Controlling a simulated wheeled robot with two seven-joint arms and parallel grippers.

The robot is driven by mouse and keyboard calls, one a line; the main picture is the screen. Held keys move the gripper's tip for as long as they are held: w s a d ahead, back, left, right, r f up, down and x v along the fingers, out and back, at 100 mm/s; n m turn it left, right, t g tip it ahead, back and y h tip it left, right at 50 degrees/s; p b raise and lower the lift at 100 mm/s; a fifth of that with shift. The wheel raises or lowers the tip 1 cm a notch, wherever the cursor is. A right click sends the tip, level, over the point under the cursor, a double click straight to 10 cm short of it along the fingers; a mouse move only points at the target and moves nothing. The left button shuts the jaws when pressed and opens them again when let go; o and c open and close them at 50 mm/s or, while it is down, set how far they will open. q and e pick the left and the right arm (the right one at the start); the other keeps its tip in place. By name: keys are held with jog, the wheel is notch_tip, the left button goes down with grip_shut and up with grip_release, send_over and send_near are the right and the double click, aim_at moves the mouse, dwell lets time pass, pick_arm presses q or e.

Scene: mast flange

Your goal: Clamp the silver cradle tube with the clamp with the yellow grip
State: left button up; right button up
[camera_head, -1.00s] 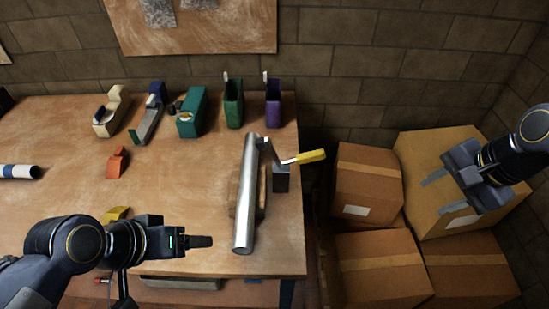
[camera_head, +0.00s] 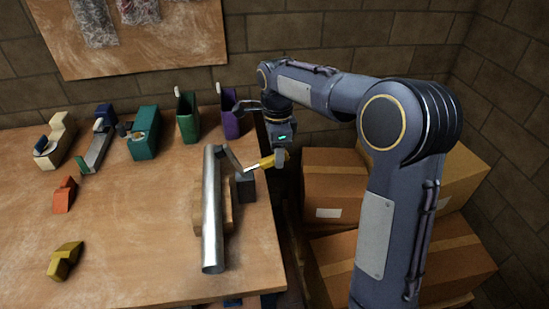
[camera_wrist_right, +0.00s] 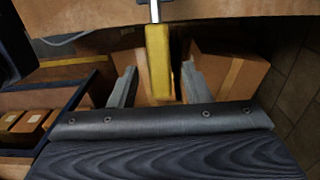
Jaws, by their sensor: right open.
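The silver cradle tube (camera_head: 213,215) lies on a wooden cradle (camera_head: 227,205) near the table's right edge in the head view. The clamp stands beside it, with a dark block (camera_head: 245,187) and a yellow grip (camera_head: 267,162) that sticks out past the table edge. My right gripper (camera_head: 281,160) is at the yellow grip. In the right wrist view the open jaws (camera_wrist_right: 153,88) have the yellow grip (camera_wrist_right: 159,62) between them, with gaps on both sides. The tube is not clearly seen in the wrist view. My left gripper is not in view.
A purple holder (camera_head: 230,113) and a green holder (camera_head: 187,118) stand at the table's back. A teal tape dispenser (camera_head: 143,135), orange block (camera_head: 64,195) and yellow block (camera_head: 65,261) are to the left. Cardboard boxes (camera_head: 335,190) stand right of the table (camera_head: 130,235).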

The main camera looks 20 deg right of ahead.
jog(key=shift+f, duration=1.1)
jog(key=shift+c, duration=0.3)
grip_shut()
